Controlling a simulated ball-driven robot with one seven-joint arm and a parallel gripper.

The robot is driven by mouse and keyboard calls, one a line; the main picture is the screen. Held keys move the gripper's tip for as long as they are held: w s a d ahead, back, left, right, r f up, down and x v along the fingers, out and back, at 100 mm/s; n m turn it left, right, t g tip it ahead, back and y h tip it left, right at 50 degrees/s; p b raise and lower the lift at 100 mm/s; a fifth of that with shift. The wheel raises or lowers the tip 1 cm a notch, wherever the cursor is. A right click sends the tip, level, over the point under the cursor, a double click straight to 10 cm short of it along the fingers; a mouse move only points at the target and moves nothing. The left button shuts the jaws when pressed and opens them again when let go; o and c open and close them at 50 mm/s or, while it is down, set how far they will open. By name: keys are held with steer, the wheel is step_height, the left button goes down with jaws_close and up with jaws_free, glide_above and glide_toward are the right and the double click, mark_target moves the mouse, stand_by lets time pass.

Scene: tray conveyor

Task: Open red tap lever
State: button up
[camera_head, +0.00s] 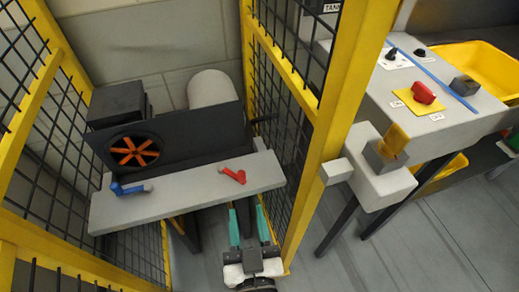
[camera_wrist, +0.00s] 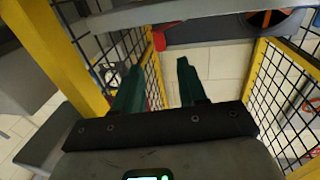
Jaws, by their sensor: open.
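The red tap lever (camera_head: 233,175) is on top of the grey shelf (camera_head: 190,196), toward its right end, lying at a slant. My gripper (camera_head: 246,210) is in front of the shelf's front edge, just below the red lever in the head view. Its two green fingers are apart with nothing between them, and they do not touch the lever. In the wrist view my gripper (camera_wrist: 160,66) is also open. A small red part (camera_wrist: 158,40) shows beyond the fingers at the shelf edge; it looks like the red lever, mostly hidden.
A blue tap lever (camera_head: 127,188) is on the shelf's left. Behind stands a dark box with an orange fan (camera_head: 134,150). Yellow-framed mesh fences (camera_head: 326,125) close in both sides. Right of them is a control table with a red switch (camera_head: 423,92). Floor shows below the shelf.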

mark_target(242, 179)
steer(key=w, duration=0.3)
steer(key=w+p, duration=0.1)
steer(key=w, duration=0.3)
steer(key=w+a+p, duration=0.1)
steer(key=w, duration=0.2)
steer(key=shift+w+a, duration=0.1)
steer(key=shift+w, duration=0.15)
jaws_close()
stand_by(0.4)
